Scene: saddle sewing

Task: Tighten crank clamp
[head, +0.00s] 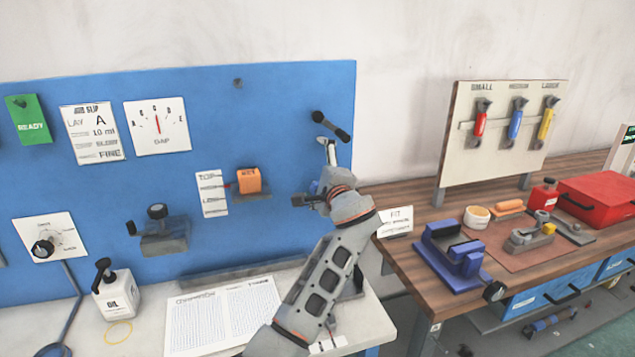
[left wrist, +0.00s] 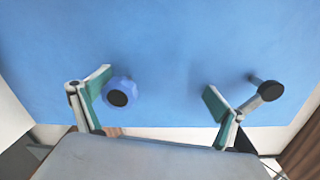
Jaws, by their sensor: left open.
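My left gripper (head: 318,174) is open in front of the blue upright board, near its right edge. In the left wrist view its two green-padded fingers (left wrist: 157,98) are spread wide. A blue many-sided knob with a dark centre (left wrist: 118,92) lies in that view just inside the left finger, and I see no grip on it. A black-ended handle (left wrist: 268,88) shows beyond the right finger. In the head view a black handle (head: 331,126) sticks out from the board just above the gripper. My gripper and arm partly hide the clamp area. My right gripper is not in view.
An orange block (head: 249,180) on a small ledge and a grey fixture with a black knob (head: 164,235) are left of my arm. A wooden bench with a blue fixture (head: 452,262) stands right.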

